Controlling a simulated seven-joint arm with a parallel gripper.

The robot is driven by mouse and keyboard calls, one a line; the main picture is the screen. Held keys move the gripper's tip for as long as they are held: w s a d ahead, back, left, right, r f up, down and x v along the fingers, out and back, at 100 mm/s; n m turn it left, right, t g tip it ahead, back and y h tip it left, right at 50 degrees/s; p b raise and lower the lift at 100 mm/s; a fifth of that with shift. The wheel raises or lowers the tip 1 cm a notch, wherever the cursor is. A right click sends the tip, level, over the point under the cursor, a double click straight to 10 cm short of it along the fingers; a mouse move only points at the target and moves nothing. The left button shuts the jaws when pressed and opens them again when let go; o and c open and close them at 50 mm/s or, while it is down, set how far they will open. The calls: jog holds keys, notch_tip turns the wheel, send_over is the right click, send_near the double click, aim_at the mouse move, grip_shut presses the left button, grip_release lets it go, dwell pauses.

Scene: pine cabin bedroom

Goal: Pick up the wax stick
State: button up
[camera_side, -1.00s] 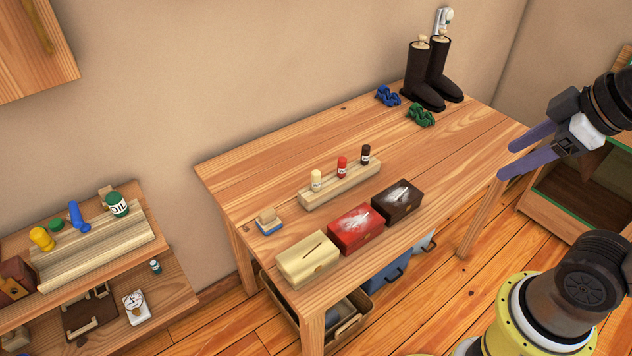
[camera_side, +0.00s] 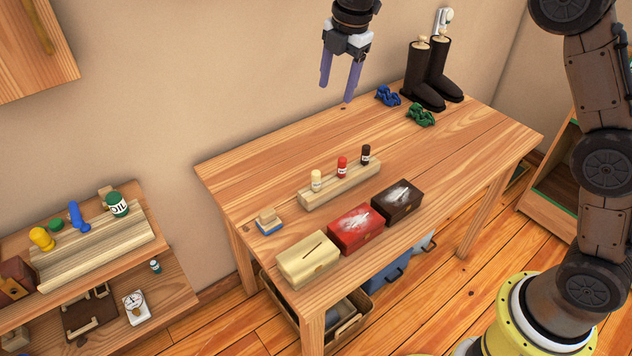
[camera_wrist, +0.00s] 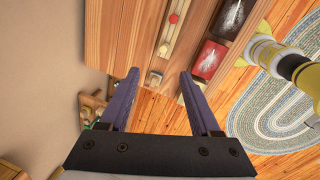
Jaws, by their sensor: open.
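Three small capped sticks stand in a pale wooden rack (camera_side: 343,188) on the table: cream (camera_side: 316,181), red (camera_side: 342,167) and dark brown (camera_side: 366,155). Which one is the wax stick I cannot tell. In the wrist view, the red stick (camera_wrist: 174,18) and the cream one (camera_wrist: 164,48) show from above, beyond my fingertips. My gripper (camera_side: 337,92) is open and empty, pointing down, high above the back of the table and clear of the rack. Its two fingers also show in the wrist view (camera_wrist: 159,73).
Cream (camera_side: 308,259), red (camera_side: 356,229) and dark brown (camera_side: 398,202) boxes line the table's front edge. A small blue-based brush (camera_side: 269,221) lies left of the rack. Dark boots (camera_side: 431,75) and blue (camera_side: 387,96) and green (camera_side: 420,115) bundles stand at the back right.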

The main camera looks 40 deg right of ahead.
jog(key=g, duration=0.1)
send_over(316, 172)
jog(key=d, duration=0.1)
notch_tip(316, 172, down, 8)
jog(key=shift+g, duration=0.6)
jog(key=f, duration=1.3)
jog(key=shift+w+a, duration=0.1)
jog(key=shift+a, duration=0.2)
jog(key=shift+a+f, duration=0.2)
jog(key=shift+f, duration=2.75)
grip_shut()
